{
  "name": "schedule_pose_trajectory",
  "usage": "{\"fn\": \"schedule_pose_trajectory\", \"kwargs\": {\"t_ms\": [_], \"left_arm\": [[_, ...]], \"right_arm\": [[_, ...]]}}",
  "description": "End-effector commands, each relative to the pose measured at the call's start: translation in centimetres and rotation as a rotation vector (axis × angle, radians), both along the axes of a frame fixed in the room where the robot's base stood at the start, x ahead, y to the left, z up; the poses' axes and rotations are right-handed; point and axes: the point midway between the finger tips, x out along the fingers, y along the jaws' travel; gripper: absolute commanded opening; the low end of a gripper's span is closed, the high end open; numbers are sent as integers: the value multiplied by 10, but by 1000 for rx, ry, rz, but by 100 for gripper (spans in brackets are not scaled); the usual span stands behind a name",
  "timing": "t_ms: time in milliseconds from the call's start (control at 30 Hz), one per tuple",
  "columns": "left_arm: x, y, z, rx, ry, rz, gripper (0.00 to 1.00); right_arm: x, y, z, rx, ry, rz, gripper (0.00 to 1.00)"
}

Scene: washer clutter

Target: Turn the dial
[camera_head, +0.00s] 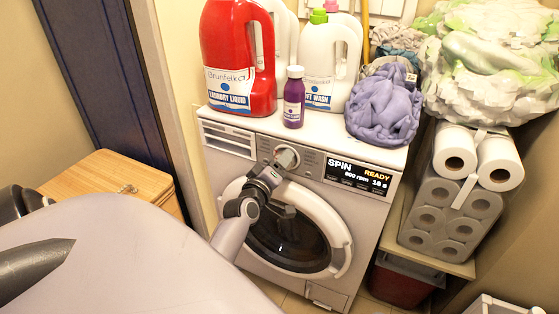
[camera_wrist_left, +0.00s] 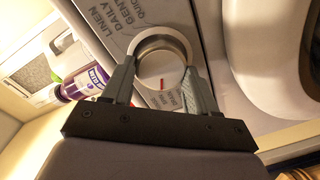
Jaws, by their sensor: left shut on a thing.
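The round metal dial (camera_head: 287,156) is on the front panel of the white washer (camera_head: 232,168), left of its display. In the left wrist view the dial (camera_wrist_left: 160,62) sits between my two fingers, with a small red mark on its face and printed programme words around it. My left gripper (camera_head: 277,168) reaches up to the panel from below and is shut on the dial; its fingers (camera_wrist_left: 161,82) also show in the left wrist view. The display (camera_head: 358,178) reads SPIN, READY. My right gripper is not in view.
A red detergent jug (camera_head: 228,60), white bottles (camera_head: 326,60), a small purple bottle (camera_head: 293,98) and a purple cloth bundle (camera_head: 385,105) stand on the washer top. The round door (camera_head: 290,240) is shut below the panel. Paper rolls (camera_head: 455,150) are stacked at right.

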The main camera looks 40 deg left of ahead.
Motion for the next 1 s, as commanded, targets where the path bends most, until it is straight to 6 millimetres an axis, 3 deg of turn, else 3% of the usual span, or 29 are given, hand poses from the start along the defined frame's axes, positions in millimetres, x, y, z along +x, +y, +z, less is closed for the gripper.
{"fn": "schedule_pose_trajectory", "kwargs": {"t_ms": [767, 800, 833, 1000], "left_arm": [[0, 1, 0, -90, -30, 1, 28], [0, 1, 0, -90, -30, 1, 71], [0, 1, 0, -90, -30, 1, 81], [0, 1, 0, -90, -30, 1, 84]], "right_arm": [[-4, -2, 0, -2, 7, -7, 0], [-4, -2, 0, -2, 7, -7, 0], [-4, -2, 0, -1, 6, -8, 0], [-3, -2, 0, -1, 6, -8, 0]]}}
